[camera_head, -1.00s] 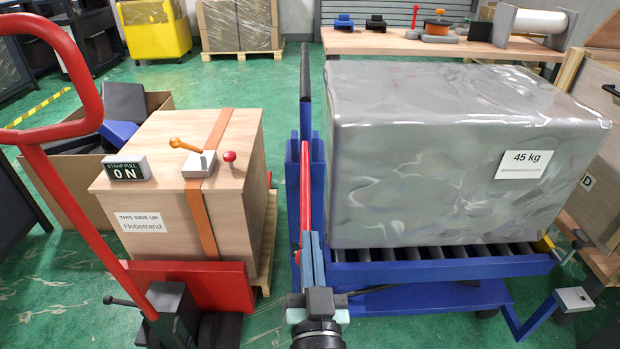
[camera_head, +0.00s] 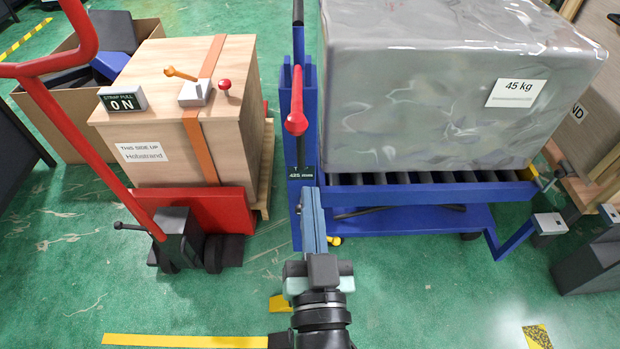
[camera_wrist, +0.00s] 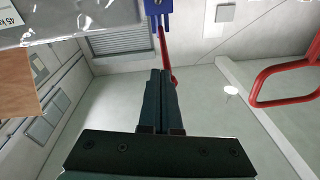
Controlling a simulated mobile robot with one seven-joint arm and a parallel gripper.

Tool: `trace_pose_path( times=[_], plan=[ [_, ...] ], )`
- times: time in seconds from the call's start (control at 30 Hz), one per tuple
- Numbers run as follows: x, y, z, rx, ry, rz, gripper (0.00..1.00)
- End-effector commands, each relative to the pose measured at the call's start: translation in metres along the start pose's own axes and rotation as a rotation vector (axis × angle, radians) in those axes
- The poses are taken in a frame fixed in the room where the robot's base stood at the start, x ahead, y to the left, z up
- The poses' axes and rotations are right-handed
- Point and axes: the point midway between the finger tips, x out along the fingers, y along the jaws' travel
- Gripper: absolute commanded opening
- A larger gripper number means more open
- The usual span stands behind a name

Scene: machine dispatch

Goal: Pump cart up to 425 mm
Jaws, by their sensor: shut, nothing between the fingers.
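The blue cart (camera_head: 430,193) stands right of centre with a roller top and carries a grey wrapped block (camera_head: 415,100) marked 45 kg. Its red pump lever (camera_head: 297,88) rises in front of the blue post and ends in a red knob (camera_head: 296,122). A small dark label (camera_head: 303,173) on the post appears to read 425 mm. My gripper (camera_head: 309,192) is shut and empty, its tips just below the label and apart from the knob. In the wrist view, the shut fingers (camera_wrist: 161,73) point toward the red lever (camera_wrist: 164,50), partly overlapping it; contact cannot be told.
A strapped wooden crate (camera_head: 160,150) sits left on a red pallet truck (camera_head: 205,205). An open cardboard box (camera_head: 60,130) is behind it. A grey pedal-like block (camera_head: 549,223) sticks out at the cart's right. Yellow floor tape (camera_head: 185,340) crosses the green floor; the front floor is mostly clear.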

Motion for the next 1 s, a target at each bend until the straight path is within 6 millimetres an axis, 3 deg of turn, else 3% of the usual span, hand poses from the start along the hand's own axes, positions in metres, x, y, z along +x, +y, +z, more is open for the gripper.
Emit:
trace_pose_path(
  times=[0.23,1.0],
  plan=[
    [-0.0140,-0.0002,-0.0025,0.000,0.004,0.000,0.00],
    [-0.0140,0.0000,-0.0034,-0.001,0.006,0.001,0.00]
  ],
)
